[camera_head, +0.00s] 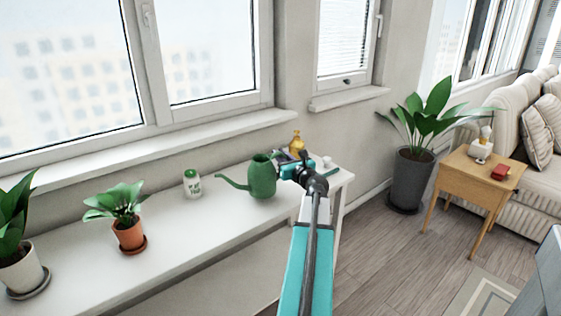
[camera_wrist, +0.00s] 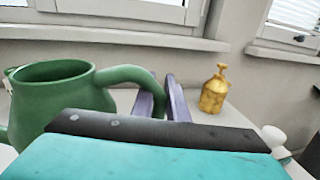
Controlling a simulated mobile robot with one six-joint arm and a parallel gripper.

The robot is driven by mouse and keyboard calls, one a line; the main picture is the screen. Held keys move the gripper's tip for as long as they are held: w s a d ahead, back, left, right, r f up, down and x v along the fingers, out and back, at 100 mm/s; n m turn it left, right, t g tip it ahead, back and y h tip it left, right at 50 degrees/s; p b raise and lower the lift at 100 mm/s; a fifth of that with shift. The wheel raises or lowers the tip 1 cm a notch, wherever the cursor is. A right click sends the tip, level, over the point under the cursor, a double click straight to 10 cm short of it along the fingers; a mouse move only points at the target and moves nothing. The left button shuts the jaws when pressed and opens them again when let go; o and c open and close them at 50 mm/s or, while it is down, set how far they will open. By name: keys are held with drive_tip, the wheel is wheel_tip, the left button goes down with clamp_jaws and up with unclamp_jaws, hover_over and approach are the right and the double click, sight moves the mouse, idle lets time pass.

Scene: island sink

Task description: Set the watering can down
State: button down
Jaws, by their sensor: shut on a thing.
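The green watering can (camera_head: 262,178) is upright at the right part of the white bench, its spout pointing left. I cannot tell whether its base touches the bench top. My gripper (camera_head: 299,157) is at the can's right side, at the handle. In the wrist view my gripper (camera_wrist: 162,100) has its purple fingers shut on the handle of the can (camera_wrist: 60,92). The can's lower part is hidden there behind my wrist.
A yellow spray bottle (camera_head: 296,143) stands behind my gripper. A white shaker with a green lid (camera_head: 192,184) and a small potted plant (camera_head: 129,233) stand to the left on the white bench (camera_head: 200,236). The window wall is behind.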

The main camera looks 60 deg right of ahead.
drive_tip(key=shift+d, duration=0.1)
drive_tip(key=f, duration=0.2)
drive_tip(key=w+d+f, duration=0.1)
drive_tip(key=shift+d+f, duration=0.1)
idle(0.3)
drive_tip(key=c, duration=1.7)
unclamp_jaws()
drive_tip(key=shift+c, duration=0.2)
drive_tip(key=shift+f, duration=0.1)
